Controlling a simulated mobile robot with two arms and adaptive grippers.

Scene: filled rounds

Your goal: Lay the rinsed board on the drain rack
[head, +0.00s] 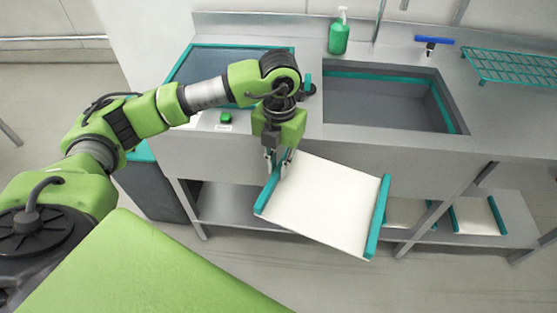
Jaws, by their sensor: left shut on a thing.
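My left gripper (277,163) is shut on the near left edge of a white board (322,203) with teal end strips. It holds the board in the air, tilted, in front of the counter. The fingers pinch the board at its left teal strip. The drain rack (512,67), a teal wire grid, lies on the counter at the far right, well away from the board. No board lies on the visible part of the rack. My right gripper is not in view.
A sink basin (388,102) is sunk in the grey counter (470,125) between board and rack. More white boards (478,215) lie on the lower shelf.

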